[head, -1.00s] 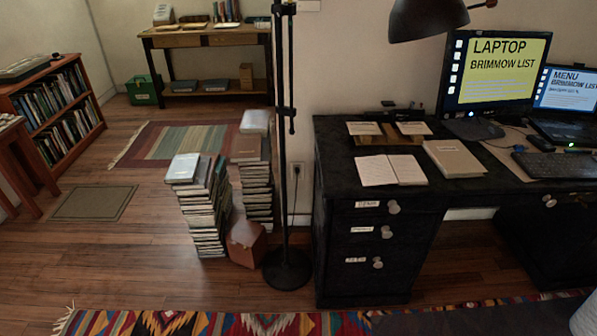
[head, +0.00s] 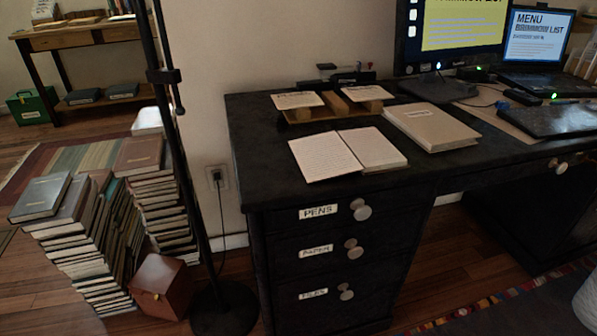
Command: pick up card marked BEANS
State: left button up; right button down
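Two small pale cards lie on a wooden holder (head: 335,110) at the back left of the black desk (head: 262,180). The left card (head: 297,99) and the right card (head: 366,93) both carry writing too small to read. I cannot tell which one, if either, is marked BEANS. Neither of my grippers is in the head view.
An open notebook (head: 345,152) and a tan closed book (head: 432,126) lie in front of the cards. A laptop (head: 540,75) and a monitor (head: 455,25) stand right. A lamp pole (head: 178,150), book stacks (head: 95,235) and a brown box (head: 160,285) stand left.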

aim_at(372, 92)
jog(key=z, duration=2.15)
jog(key=i, duration=1.8)
jog(key=u, duration=2)
